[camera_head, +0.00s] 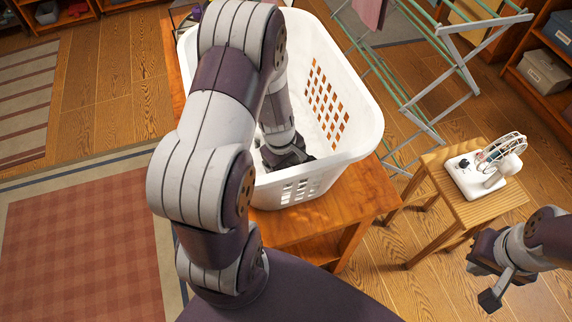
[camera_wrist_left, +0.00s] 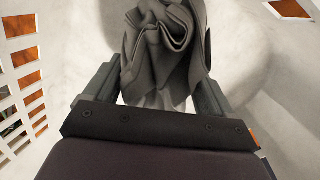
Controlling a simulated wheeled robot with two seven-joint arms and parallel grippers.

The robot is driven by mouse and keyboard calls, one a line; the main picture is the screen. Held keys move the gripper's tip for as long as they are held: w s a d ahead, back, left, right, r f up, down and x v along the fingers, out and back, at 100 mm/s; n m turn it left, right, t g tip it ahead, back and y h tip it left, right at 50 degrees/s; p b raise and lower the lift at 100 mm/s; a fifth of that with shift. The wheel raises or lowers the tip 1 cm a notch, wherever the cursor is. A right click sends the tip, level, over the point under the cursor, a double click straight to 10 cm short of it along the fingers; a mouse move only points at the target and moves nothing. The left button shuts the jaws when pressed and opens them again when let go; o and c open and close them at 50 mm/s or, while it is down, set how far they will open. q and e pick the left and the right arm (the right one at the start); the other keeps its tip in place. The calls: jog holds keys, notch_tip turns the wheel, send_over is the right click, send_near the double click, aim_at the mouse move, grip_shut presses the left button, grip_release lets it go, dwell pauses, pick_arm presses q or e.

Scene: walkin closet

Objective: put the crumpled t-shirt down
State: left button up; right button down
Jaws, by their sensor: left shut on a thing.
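The crumpled t-shirt (camera_wrist_left: 165,45) is dark grey and bunched in folds in the left wrist view. My left gripper (camera_wrist_left: 156,82) is shut on it, with cloth between the two fingers. In the head view my left arm reaches down into a white plastic laundry basket (camera_head: 345,75), and the left gripper (camera_head: 285,158) is low inside it near the front wall. The shirt is hidden or cannot be told apart there. Whether it touches the basket floor is unclear. My right gripper (camera_head: 483,284) is open and empty at the lower right, away from the basket.
The basket stands on a wooden table (camera_head: 365,195). A wooden stool (camera_head: 450,192) with a small white fan (camera_head: 487,168) is at its right. A drying rack (camera_head: 420,105) stands behind. A rug (camera_head: 80,240) lies at the left. Shelves line the back corners.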

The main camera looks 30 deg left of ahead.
pick_arm(q)
jog(key=shift+w+f, duration=0.1)
jog(key=shift+f, duration=0.05)
jog(key=o, duration=1)
jog(key=shift+c, duration=0.2)
jog(key=shift+r, duration=0.45)
jog(key=r+p, duration=0.1)
jog(key=r, duration=0.2)
jog(key=s+r+p, duration=0.1)
jog(key=r, duration=0.3)
jog(key=r+p, duration=0.1)
jog(key=r, duration=0.3)
jog(key=shift+s+a+r, duration=0.15)
jog(key=shift+s+a, duration=0.15)
